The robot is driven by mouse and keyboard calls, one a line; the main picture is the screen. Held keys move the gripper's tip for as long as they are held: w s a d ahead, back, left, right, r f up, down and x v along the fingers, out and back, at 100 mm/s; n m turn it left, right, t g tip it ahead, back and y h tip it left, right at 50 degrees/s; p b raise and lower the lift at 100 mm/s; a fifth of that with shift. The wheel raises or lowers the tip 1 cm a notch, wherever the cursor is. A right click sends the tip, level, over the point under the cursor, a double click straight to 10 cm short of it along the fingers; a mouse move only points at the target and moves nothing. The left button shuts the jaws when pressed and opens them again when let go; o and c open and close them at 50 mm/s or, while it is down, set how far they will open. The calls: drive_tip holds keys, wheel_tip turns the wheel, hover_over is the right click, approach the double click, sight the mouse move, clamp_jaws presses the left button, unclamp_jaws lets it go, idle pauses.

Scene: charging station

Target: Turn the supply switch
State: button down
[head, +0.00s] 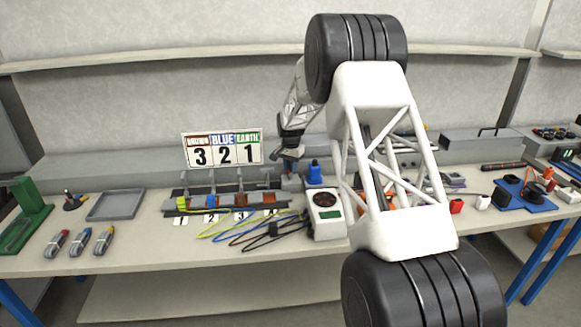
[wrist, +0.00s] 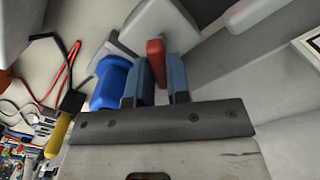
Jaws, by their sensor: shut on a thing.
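The supply switch appears in the wrist view as a red handle (wrist: 155,58) in front of a light grey body (wrist: 160,25). My gripper (wrist: 161,80) has its two blue-grey fingers on either side of the red handle and is shut on it. In the head view my gripper (head: 290,164) points down at the back of the bench, just left of a blue part (head: 314,172). That blue part (wrist: 110,82) also shows beside the fingers in the wrist view. The handle is hidden by my gripper in the head view.
A terminal row with coloured cables (head: 255,225) lies to the left, below a "3 2 1" sign (head: 222,149). My arm hides part of the bench.

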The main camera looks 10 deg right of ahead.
drive_tip(key=m, duration=0.5)
drive_tip(key=shift+m, duration=0.3)
drive_tip(key=m, duration=0.5)
drive_tip(key=shift+m, duration=0.3)
drive_tip(key=c, duration=1.1)
unclamp_jaws()
drive_tip(key=shift+r, duration=0.15)
drive_tip(key=shift+r, duration=3.8)
drive_tip(key=shift+r, duration=0.1)
